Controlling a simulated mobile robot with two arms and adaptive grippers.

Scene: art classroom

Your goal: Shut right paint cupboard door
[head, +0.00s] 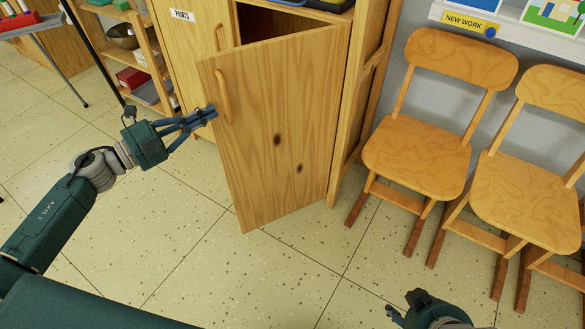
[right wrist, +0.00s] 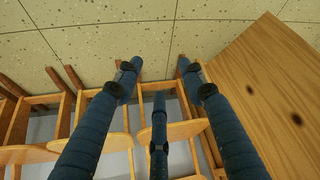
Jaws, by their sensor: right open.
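The right paint cupboard door (head: 275,120), light wood with two dark knots and a curved wooden handle (head: 223,96), stands ajar, swung out toward me from its right side. A dark gap shows above it inside the cupboard. My left gripper (head: 212,113) is at the door's free edge, just left of and below the handle; I cannot tell whether it touches. Its fingers point right and look close together. My right gripper (head: 398,313) is low at the bottom right, away from the door. In the right wrist view its fingers (right wrist: 158,68) are spread and empty, with the door (right wrist: 270,95) to their right.
The left cupboard door (head: 190,50), labelled PAINTS, looks closed. Wooden chairs (head: 425,145) stand against the wall right of the cupboard; they also show in the right wrist view (right wrist: 100,140). A shelf (head: 150,55) with a bowl stands left. The speckled floor (head: 260,275) before the door is clear.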

